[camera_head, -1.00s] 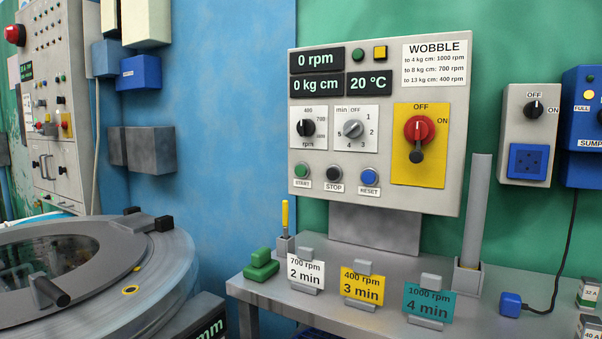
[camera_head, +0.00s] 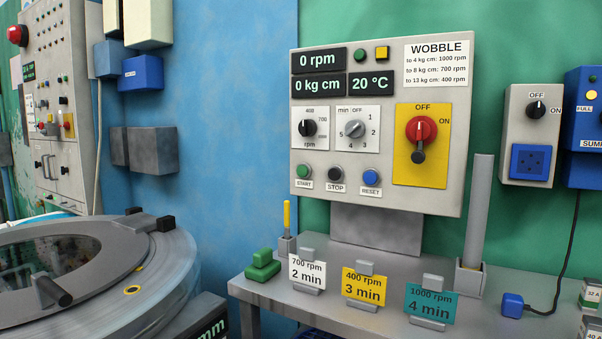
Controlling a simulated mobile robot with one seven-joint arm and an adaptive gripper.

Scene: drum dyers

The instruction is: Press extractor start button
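The extractor control panel (camera_head: 280,215) is a light grey box on the green wall. The green START button (camera_head: 303,171) is at its lower left, above a START label, and nothing covers it. To its right are the black STOP button (camera_head: 335,173) and the blue RESET button (camera_head: 371,177). The displays (camera_head: 318,60) read 0 rpm, 0 kg cm and 20 °C. The rpm knob (camera_head: 307,128) and timer knob (camera_head: 353,129) sit above the buttons. My gripper is not in view.
A grey shelf (camera_head: 270,291) below the panel holds 700, 400 and 1000 rpm cards (camera_head: 364,286), a green block (camera_head: 262,266) and an upright grey post (camera_head: 478,210). A round drum machine (camera_head: 165,265) stands at left. The space before the panel is clear.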

